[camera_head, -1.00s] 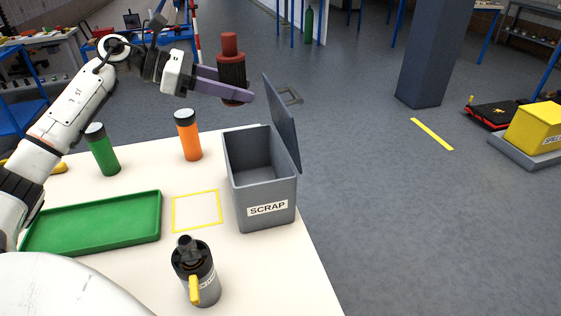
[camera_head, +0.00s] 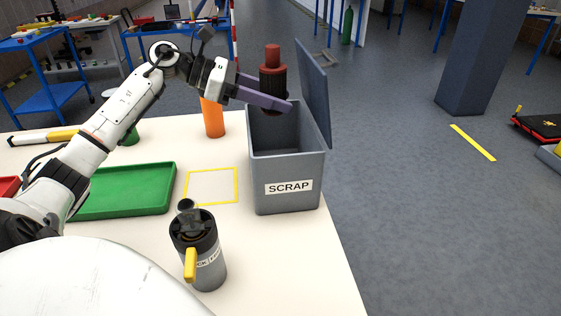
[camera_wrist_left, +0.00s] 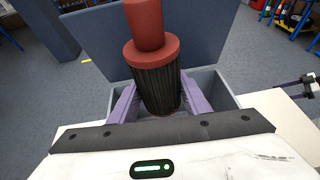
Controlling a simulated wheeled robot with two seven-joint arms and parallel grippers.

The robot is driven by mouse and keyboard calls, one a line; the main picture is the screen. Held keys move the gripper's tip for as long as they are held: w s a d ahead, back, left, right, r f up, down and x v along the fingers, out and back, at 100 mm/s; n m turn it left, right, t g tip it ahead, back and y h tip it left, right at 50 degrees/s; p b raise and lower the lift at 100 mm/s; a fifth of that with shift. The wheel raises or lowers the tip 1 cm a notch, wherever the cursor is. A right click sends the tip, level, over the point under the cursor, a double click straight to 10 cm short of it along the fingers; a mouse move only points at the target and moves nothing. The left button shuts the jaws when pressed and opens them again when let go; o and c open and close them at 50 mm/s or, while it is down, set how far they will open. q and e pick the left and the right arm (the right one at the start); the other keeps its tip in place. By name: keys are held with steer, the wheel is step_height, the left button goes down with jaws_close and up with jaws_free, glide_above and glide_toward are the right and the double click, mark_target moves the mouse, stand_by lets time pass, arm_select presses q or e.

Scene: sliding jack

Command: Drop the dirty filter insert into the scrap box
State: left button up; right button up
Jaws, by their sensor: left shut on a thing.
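The dirty filter insert (camera_head: 272,88) is dark and pleated with a red top. My left gripper (camera_head: 277,100) is shut on it and holds it upright over the open mouth of the grey scrap box (camera_head: 288,187). The box is labelled SCRAP and its lid (camera_head: 315,92) stands open at the right. In the left wrist view the insert (camera_wrist_left: 157,82) sits between the two purple fingers (camera_wrist_left: 158,103), with the box's rim behind and around it. The inside of the box is partly hidden by the gripper.
A grey canister with a yellow handle (camera_head: 207,262) stands at the table's front. A green tray (camera_head: 128,190) lies at the left, with a yellow-outlined square (camera_head: 212,187) beside it. An orange bottle (camera_head: 213,118) stands behind, near my left arm.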

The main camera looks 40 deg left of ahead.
arm_select(q)
steer(key=shift+f+b, duration=0.4)
steer(key=shift+f, duration=1.05)
steer(key=o, duration=1.1)
steer(key=shift+o, duration=0.2)
steer(key=b+v, duration=0.1)
steer(key=v, duration=0.9)
steer(key=shift+b, duration=0.3)
steer(key=shift+a+r, duration=0.1)
